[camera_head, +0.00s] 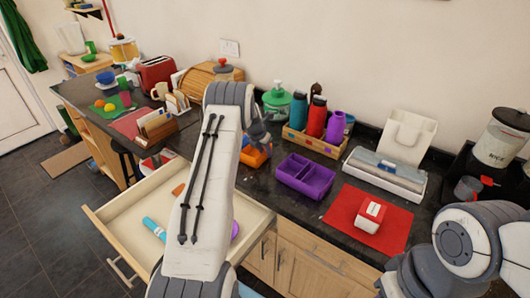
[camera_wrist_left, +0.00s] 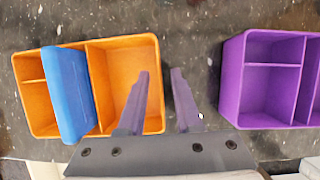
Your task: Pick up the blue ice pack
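The blue ice pack (camera_wrist_left: 68,92) shows in the left wrist view as a flat blue slab. It stands in the orange divided box (camera_wrist_left: 122,42), left of its large right-hand compartment, and overlaps the box's near rim. My left gripper (camera_wrist_left: 162,74) is open and empty, to the right of the ice pack and apart from it, over the box's right side. In the head view the left gripper (camera_head: 262,132) is above the orange box (camera_head: 256,157), largely hidden by my left arm. My right arm is at the lower right; its gripper is out of view.
A purple divided box (camera_head: 304,176) stands right of the orange one. A crate of bottles (camera_head: 312,140) is behind. An open drawer (camera_head: 133,210) juts out below the counter.

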